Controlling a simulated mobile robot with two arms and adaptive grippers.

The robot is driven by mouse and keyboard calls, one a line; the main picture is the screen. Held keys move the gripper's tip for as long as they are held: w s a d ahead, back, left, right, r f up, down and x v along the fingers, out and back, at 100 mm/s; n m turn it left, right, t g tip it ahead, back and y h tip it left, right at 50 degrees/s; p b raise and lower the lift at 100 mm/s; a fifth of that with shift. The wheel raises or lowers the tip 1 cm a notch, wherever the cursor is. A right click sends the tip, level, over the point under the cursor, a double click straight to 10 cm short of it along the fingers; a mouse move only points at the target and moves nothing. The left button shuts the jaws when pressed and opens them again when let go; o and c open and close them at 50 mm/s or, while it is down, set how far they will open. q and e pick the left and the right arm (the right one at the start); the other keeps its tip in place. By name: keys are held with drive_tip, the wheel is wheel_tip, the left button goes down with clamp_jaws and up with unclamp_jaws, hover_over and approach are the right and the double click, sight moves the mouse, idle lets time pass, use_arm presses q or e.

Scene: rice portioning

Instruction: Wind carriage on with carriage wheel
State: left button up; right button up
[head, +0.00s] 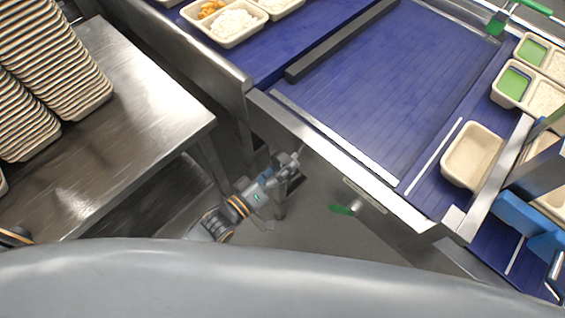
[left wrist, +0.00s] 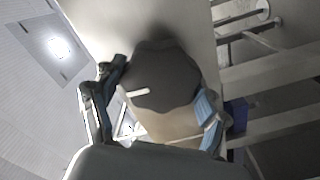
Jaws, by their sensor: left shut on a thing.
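My left gripper (head: 289,168) is low beside the near side of the conveyor frame in the head view. In the left wrist view a dark round knob with a scalloped rim, which looks like the carriage wheel (left wrist: 165,82), sits between its two fingers. The gripper is shut on it. In the head view the wheel cannot be made out at the gripper. I cannot tell which part is the carriage. My right gripper is not in view.
A blue conveyor belt (head: 385,85) with metal side rails runs above the gripper. Trays of food stand on the belts, and an empty tray (head: 472,155) is at right. A steel table (head: 130,130) with stacked trays (head: 75,65) is at left.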

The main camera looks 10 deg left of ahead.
use_arm(q)
drive_tip(key=n, duration=0.4)
drive_tip(key=shift+n, duration=0.4)
drive_tip(key=n+b, duration=0.1)
drive_tip(key=n, duration=0.1)
drive_tip(key=n+b, duration=0.1)
drive_tip(key=n, duration=0.1)
drive_tip(key=shift+f+n, duration=0.2)
drive_tip(key=shift+n, duration=0.1)
drive_tip(key=n+b, duration=0.3)
drive_tip(key=n, duration=0.3)
drive_tip(key=shift+f+b, duration=0.1)
drive_tip(key=shift+b, duration=0.2)
drive_tip(key=shift+n+b, duration=0.85)
drive_tip(key=shift+n, duration=0.85)
drive_tip(key=o, duration=1.1)
drive_tip(key=shift+o, duration=0.2)
